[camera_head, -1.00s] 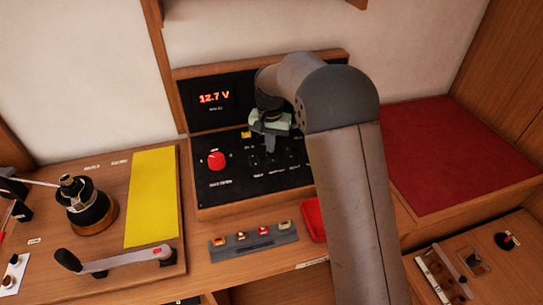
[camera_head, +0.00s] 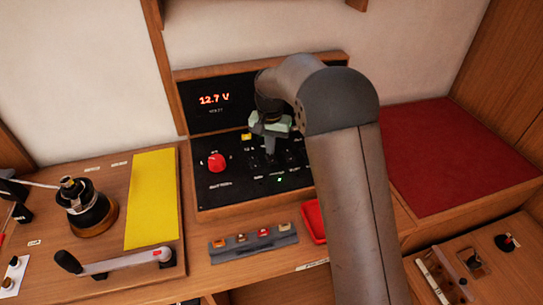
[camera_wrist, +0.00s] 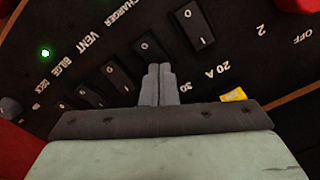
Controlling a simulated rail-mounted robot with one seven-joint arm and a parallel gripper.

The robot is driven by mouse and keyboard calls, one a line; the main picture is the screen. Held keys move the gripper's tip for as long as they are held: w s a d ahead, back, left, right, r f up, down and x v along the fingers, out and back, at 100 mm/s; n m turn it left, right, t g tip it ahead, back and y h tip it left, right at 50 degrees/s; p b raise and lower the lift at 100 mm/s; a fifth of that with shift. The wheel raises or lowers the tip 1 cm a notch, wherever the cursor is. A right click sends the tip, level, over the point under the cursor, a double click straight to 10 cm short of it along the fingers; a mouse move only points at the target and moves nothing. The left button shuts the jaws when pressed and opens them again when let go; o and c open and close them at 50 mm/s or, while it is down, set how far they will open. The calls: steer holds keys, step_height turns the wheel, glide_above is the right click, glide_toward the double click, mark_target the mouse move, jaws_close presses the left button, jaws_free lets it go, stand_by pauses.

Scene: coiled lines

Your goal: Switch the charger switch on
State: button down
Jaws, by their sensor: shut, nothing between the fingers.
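The black switch panel (camera_head: 235,188) stands below the red 12.7 V display. In the wrist view a CHARGER label (camera_wrist: 125,12) sits by a row of black rocker switches. The rocker nearest in line with that label (camera_wrist: 147,45) is just beyond my fingertips. Its tilt is hard to read, and whether my fingers touch it I cannot tell. My gripper (camera_wrist: 158,68) is shut with nothing between the fingers, over the rocker row; in the head view it (camera_head: 270,158) hides part of the panel. A green light (camera_wrist: 45,53) glows near the BILGE and VENT labels.
A larger rocker (camera_wrist: 194,25) lies to the right of the fingertips. A red knob (camera_head: 217,162) is on the panel's left, and a small yellow part (camera_head: 246,136) is beside my gripper. A grey strip of small coloured parts (camera_head: 253,240) and a red tray (camera_head: 314,220) lie in front.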

step_height(320, 180, up, 6)
steer(key=p, duration=0.3)
steer(key=shift+p, duration=0.3)
stand_by(0.4)
steer(key=s+d+r, duration=0.7)
steer(key=s+d, duration=0.3)
steer(key=s, duration=0.3)
steer(key=s+d+f+n, duration=0.1)
steer(key=s+d, duration=0.2)
steer(key=s, duration=0.7)
steer(key=s+d+f+n+t, duration=0.1)
steer(key=s+d, duration=0.3)
steer(key=s, duration=0.7)
steer(key=shift+d+f, duration=0.15)
steer(key=shift+s, duration=0.1)
